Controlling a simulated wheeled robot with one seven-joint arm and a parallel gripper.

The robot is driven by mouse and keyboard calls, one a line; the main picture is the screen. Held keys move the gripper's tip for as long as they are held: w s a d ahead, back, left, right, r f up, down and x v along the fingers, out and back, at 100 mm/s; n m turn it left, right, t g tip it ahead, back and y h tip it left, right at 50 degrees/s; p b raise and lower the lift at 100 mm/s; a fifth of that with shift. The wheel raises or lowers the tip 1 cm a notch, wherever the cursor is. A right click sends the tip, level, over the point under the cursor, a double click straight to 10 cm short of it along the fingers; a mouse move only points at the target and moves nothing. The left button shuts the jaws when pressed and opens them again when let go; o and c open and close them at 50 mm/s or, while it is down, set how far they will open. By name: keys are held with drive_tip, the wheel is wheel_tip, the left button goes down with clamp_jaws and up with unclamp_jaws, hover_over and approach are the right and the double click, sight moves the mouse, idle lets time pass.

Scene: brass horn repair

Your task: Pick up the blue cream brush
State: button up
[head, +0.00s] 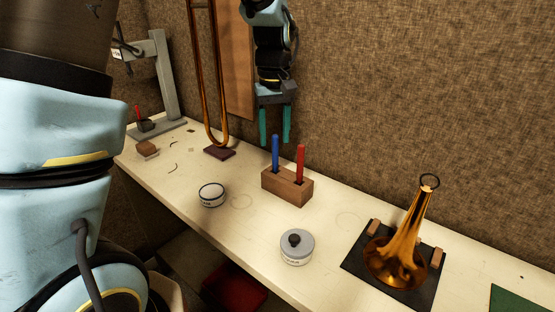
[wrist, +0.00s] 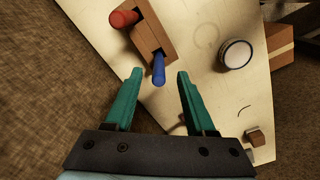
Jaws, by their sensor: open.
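The blue cream brush (head: 275,152) stands upright in a wooden block holder (head: 287,187) on the bench. A red brush (head: 300,162) stands in the same holder, to its right. My gripper (head: 274,140) points down, with its green fingers apart, above and behind the holder in the head view. In the wrist view my gripper (wrist: 158,75) is open and empty. The blue brush (wrist: 159,68) shows near the space between its fingertips there, end towards the camera. The red brush (wrist: 124,18) lies farther up and left. The brush's lower end is hidden in the holder.
A white-lidded tin (head: 211,195) and a grey tin with a dark knob (head: 297,247) stand in front on the bench. A brass bell (head: 398,255) rests on a dark mat at right. A brass slide (head: 215,140) stands left of the gripper. The wall is close behind.

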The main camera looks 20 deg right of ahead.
sight(275, 153)
drive_tip(key=shift+d+f+p, duration=0.1)
drive_tip(key=shift+f+p, duration=1.2)
drive_tip(key=shift+f, duration=1.45)
clamp_jaws()
